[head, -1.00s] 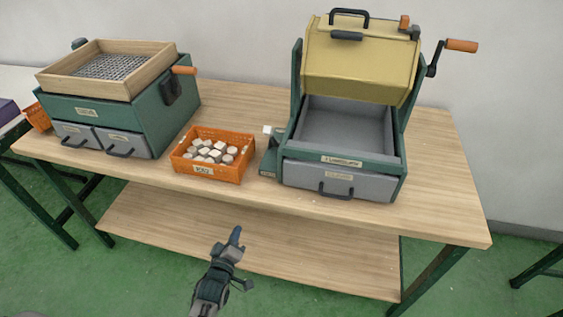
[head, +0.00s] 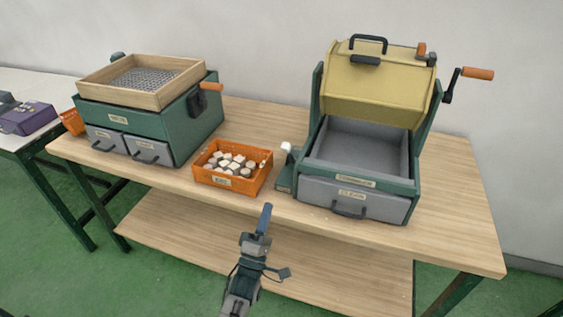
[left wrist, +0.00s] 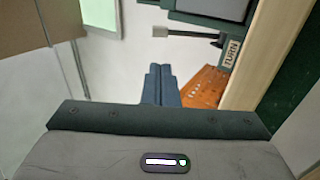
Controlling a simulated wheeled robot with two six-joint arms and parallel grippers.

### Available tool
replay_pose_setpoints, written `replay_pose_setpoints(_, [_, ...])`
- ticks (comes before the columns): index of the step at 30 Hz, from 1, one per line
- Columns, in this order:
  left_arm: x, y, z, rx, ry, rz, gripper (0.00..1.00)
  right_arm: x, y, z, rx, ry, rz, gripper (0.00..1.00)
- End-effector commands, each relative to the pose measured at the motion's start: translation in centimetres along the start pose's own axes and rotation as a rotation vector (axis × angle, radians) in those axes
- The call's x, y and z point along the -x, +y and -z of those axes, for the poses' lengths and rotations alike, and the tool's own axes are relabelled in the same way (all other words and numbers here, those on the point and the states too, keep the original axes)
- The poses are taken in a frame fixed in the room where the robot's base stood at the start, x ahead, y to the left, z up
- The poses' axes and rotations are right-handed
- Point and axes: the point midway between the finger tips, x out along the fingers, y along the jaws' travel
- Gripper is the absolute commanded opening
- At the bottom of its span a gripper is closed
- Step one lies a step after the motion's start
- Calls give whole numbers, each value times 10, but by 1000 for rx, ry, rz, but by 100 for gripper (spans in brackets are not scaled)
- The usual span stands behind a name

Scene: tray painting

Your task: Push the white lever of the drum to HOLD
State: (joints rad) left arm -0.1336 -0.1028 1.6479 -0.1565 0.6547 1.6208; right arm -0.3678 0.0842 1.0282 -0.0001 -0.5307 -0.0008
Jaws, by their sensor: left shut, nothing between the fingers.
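The drum (head: 375,88) is a yellow barrel in a green frame at the right of the table in the head view. Its white lever (head: 286,147) stands upright at the frame's left side, above a small green base. In the left wrist view the lever's pale knob (left wrist: 160,31) and rod lie sideways, near a plate reading TURN (left wrist: 232,53). My left gripper (head: 265,212) is shut and empty, in front of the table edge, below and left of the lever. Its blue fingers (left wrist: 160,84) are apart from the lever. My right gripper is not in view.
An orange crate (head: 205,182) of pale pieces stands left of the lever and also shows in the left wrist view (left wrist: 205,84). A green box with a wooden sieve tray (head: 170,95) stands further left. A grey drawer (head: 325,196) is below the drum.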

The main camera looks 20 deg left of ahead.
Motion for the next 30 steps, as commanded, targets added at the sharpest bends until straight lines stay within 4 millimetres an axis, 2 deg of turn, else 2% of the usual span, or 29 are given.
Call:
replay_pose_setpoints(6, [-1, 1, -2, 20, -2, -21, 0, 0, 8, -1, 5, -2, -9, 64])
replay_pose_setpoints(13, [-2, 2, -1, 18, -2, -20, 0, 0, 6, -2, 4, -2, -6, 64])
replay_pose_setpoints(16, [-9, 3, -1, 17, -2, -21, 0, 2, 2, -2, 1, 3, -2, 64])
replay_pose_setpoints(19, [-22, 4, -1, 17, -2, -21, 0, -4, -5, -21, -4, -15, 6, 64])
replay_pose_setpoints(30, [-97, 6, -1, 17, -2, -21, 0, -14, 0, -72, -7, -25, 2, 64])
